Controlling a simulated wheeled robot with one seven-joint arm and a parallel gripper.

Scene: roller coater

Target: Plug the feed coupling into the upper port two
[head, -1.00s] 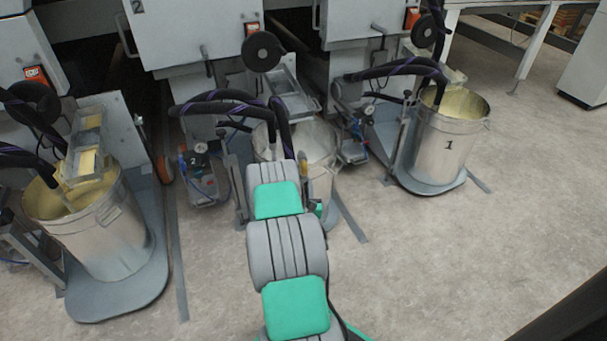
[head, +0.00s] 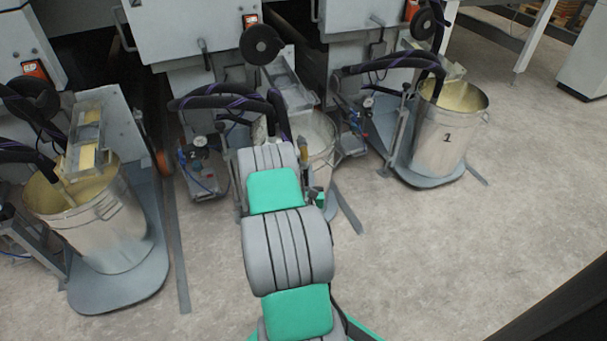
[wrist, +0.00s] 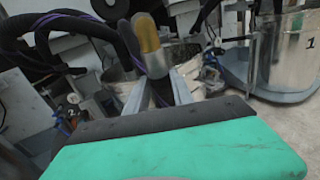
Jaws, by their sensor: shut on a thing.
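In the wrist view, my gripper (wrist: 160,88) is shut on the feed coupling (wrist: 148,45), an amber piece with a grey top, standing slightly tilted between the fingers. A dark hose lies close behind and left of it; I cannot tell where the two join. In the head view, my forearm hides most of the gripper, and an amber bit of the coupling (head: 303,148) shows at its right side, in front of the middle bucket (head: 322,150). The upper port two cannot be made out in either view.
Thick black hoses (head: 225,102) arch over the middle station. A pump unit (head: 202,165) stands left of my arm. The bucket marked 1 (head: 450,130) stands at right, a yellow-filled bucket (head: 100,225) at left. Floor (head: 430,260) at the right front is clear.

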